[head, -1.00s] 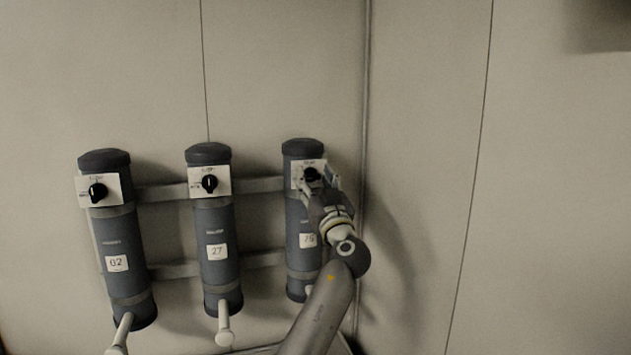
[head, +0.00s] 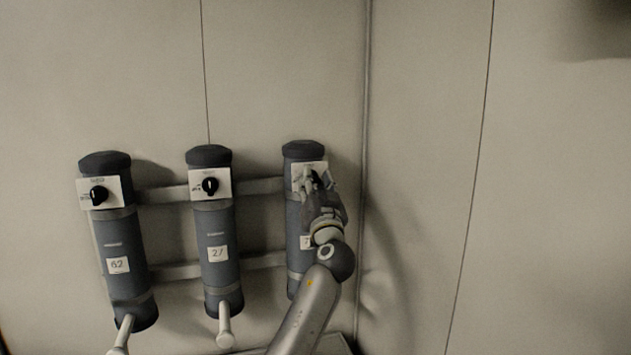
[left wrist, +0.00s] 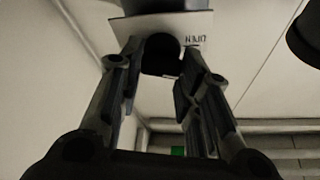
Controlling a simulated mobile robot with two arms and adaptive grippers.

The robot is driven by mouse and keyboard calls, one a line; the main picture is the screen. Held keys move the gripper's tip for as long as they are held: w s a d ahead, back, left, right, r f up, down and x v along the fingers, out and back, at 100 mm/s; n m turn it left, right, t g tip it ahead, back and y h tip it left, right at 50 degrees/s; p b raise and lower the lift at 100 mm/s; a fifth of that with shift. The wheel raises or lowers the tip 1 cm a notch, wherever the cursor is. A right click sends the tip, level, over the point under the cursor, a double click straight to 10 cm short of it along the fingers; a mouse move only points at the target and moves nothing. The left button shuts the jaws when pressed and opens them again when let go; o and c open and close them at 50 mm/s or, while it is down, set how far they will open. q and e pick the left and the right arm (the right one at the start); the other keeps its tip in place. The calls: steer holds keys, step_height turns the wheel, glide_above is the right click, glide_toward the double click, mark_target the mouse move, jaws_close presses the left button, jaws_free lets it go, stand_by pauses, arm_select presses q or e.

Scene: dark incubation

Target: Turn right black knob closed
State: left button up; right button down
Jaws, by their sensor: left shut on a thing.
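The right black knob (head: 315,177) sits on a white label plate (head: 299,172) near the top of the right grey cylinder (head: 303,151). It is partly hidden by my left gripper (head: 316,183), which reaches up to it from below. In the left wrist view the dark knob (left wrist: 161,54) lies between the two fingertips of the left gripper (left wrist: 163,60), under the white plate (left wrist: 170,27) with printed letters. The fingers are shut on the knob. My right gripper is not in view.
Two more grey cylinders stand to the left, with a middle knob (head: 210,185) and a left knob (head: 99,195) on white plates. Horizontal rails (head: 165,193) join the cylinders. A wall corner seam (head: 366,120) is close to the right; bare wall lies beyond.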

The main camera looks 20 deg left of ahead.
arm_select(q)
steer(key=m+h+p, duration=0.1)
steer(key=m+p, duration=0.2)
steer(key=m+h+p, duration=0.2)
steer(key=m+p, duration=0.2)
steer(key=m+h+p, duration=0.2)
steer(key=m+p, duration=0.1)
steer(key=p, duration=0.1)
steer(key=shift+a+r+m, duration=0.1)
steer(key=shift+r+m, duration=0.25)
steer(key=shift+m, duration=0.05)
steer(key=m+g+p, duration=0.1)
steer(key=m, duration=0.1)
steer(key=shift+f+m+h+p, duration=0.15)
steer(key=shift+m+h+p, duration=0.2)
steer(key=shift+m+h, duration=0.05)
steer(key=shift+f+m+g, duration=0.1)
steer(key=shift+m+g, duration=0.6)
steer(key=shift+m, duration=0.8)
steer(key=o, duration=1)
